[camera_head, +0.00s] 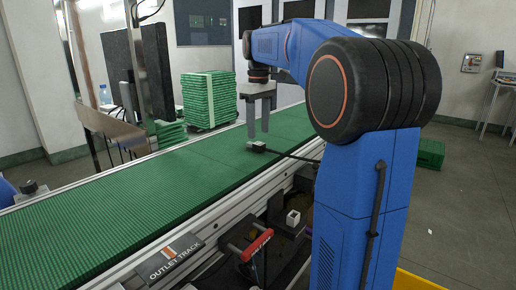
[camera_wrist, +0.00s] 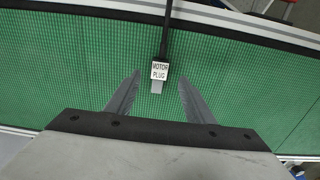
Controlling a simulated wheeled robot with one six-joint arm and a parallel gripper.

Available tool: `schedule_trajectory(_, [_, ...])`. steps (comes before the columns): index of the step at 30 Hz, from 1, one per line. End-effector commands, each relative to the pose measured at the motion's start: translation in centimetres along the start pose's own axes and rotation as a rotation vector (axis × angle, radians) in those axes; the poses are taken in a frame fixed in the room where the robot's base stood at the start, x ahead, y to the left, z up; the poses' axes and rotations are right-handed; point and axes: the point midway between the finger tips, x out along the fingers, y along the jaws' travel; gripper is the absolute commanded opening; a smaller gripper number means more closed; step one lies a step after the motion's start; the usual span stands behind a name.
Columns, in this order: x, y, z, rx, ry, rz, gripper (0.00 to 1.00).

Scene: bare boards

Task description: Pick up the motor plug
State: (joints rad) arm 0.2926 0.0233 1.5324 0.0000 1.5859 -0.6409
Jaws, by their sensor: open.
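The motor plug (camera_head: 257,147) is a small dark block on the green conveyor belt, with a black cable running off to the right in the head view. In the wrist view the motor plug (camera_wrist: 159,71) shows a white label reading "MOTOR PLUG", a grey tip toward my gripper and its cable leading up. My gripper (camera_head: 258,137) points down over the belt at the plug. In the wrist view my gripper (camera_wrist: 159,82) is open, with one finger on each side of the plug's grey tip. Neither finger visibly touches it. The exact height gap is unclear.
The green belt (camera_head: 120,205) is clear to the left of the plug. A metal rail with an "OUTLET TRACK" sign (camera_head: 174,258) and a red handle (camera_head: 250,246) lines its near side. Stacked green trays (camera_head: 208,99) stand behind the belt.

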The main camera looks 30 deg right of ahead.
Motion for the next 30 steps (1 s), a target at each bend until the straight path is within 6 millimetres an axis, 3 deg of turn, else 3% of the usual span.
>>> schedule_trajectory(12, [4.7, 0.1, -0.2, 0.0, -0.001, -0.001, 0.48])
schedule_trajectory(20, [5.0, 0.1, -0.3, 0.0, 0.0, 0.0, 0.48])
schedule_trajectory(21, [5.0, 0.1, -0.3, 0.0, 0.0, 0.0, 0.46])
schedule_trajectory(26, [5.0, 0.1, -0.3, 0.0, 0.0, 0.0, 0.08])
schedule_trajectory(30, [5.0, 0.1, -0.3, 0.0, 0.0, 0.0, 0.0])
